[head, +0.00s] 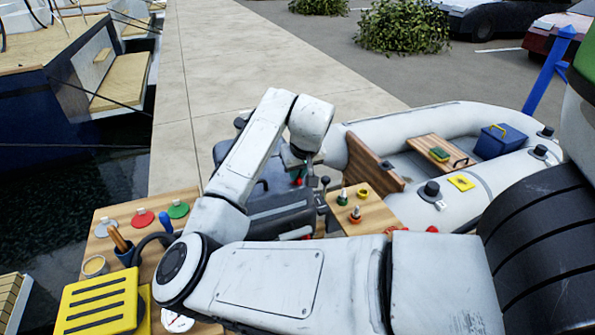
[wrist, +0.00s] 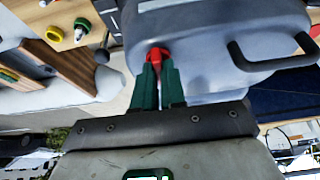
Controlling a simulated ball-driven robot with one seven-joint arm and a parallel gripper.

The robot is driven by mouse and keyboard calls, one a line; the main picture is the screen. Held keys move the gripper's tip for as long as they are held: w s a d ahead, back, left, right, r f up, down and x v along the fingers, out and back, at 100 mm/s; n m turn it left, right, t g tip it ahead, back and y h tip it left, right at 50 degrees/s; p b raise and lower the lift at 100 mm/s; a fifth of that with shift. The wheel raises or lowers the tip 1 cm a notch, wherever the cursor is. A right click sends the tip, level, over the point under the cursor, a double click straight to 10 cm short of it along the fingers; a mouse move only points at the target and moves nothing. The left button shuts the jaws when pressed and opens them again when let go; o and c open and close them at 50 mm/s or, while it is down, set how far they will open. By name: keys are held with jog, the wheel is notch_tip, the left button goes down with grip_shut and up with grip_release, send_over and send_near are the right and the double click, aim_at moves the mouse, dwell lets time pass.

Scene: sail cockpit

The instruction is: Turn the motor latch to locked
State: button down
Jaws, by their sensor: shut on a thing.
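The motor latch is a small red piece (wrist: 157,54) on the side of the grey motor (wrist: 205,35). In the wrist view my gripper (wrist: 159,72) has its two green fingers shut on the latch, which shows between and just beyond the fingertips. I cannot tell the latch's turn angle or any locked mark. In the head view the dark grey motor (head: 283,212) sits at the middle, partly behind my white arm. A bit of red near my wrist shows there, but the fingertips are too small to make out.
A black handle (wrist: 270,62) sticks out of the motor close by on the right. A wooden board with coloured discs (head: 104,212) lies left.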

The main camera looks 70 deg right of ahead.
jog(key=m, duration=0.2)
jog(key=m+g+h, duration=0.1)
jog(key=m, duration=0.1)
jog(key=shift+w+a+m+g, duration=0.1)
jog(key=shift+m+g, duration=0.2)
jog(key=m, duration=0.2)
jog(key=m+g, duration=0.1)
jog(key=m, duration=0.1)
jog(key=shift+w+m+g, duration=0.15)
jog(key=shift+m+g, duration=0.15)
jog(key=m+g, duration=0.1)
jog(key=m, duration=0.1)
jog(key=m+b, duration=0.1)
jog(key=m, duration=0.1)
jog(key=shift+w+m+g+y, duration=0.1)
jog(key=shift+m+g+y, duration=0.2)
jog(key=shift+g, duration=0.1)
jog(key=shift+w+m+g+y+b, duration=0.1)
jog(key=shift+m+g+y+b, duration=0.45)
jog(key=shift+m, duration=1.45)
jog(key=c, duration=1.2)
grip_release()
jog(key=shift+r, duration=0.1)
